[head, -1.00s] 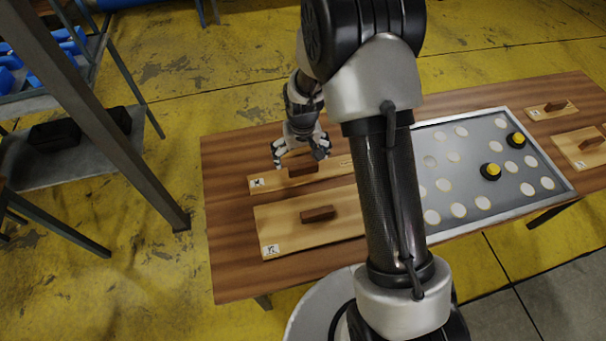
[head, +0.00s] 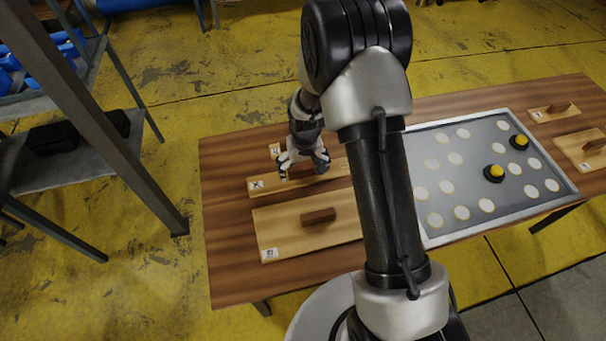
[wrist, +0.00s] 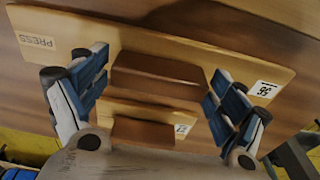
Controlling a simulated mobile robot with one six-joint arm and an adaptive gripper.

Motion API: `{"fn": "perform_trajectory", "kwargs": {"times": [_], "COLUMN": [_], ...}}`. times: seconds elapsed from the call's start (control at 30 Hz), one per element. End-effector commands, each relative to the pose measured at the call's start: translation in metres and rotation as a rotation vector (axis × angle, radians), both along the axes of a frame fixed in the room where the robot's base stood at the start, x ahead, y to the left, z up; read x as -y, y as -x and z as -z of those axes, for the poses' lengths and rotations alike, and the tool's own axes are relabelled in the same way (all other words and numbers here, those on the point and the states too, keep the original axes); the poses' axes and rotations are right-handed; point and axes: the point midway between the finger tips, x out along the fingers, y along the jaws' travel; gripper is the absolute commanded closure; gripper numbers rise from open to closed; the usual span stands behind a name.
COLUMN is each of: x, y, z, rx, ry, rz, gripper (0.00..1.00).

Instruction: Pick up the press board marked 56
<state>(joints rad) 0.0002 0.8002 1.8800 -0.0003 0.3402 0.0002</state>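The press board marked 56 (wrist: 215,52) is a pale wooden plank with a dark red-brown block handle (wrist: 160,75). Its PRESS label is at the left and its 56 label at the right in the wrist view. In the head view this board (head: 270,186) lies on the wooden table, partly hidden by my gripper. My gripper (head: 304,169) is low over the handle. In the wrist view my gripper (wrist: 160,66) is open, with one finger beyond each end of the handle and gaps on both sides.
A smaller handled board (wrist: 120,108) lies just behind, and a larger one (head: 290,238) lies in front. A grey panel (head: 455,200) with white discs and yellow-topped knobs is at the right. Two more boards (head: 553,112) (head: 580,150) lie beyond it. A shelf stands at the left.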

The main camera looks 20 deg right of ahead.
Motion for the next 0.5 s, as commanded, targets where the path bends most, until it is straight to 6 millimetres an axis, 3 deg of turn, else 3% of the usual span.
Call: {"fn": "perform_trajectory", "kwargs": {"times": [0.5], "x": [0.0], "y": [0.0001], "z": [0.0], "rx": [0.0], "ry": [0.0], "rz": [0.0], "gripper": [0.5]}}
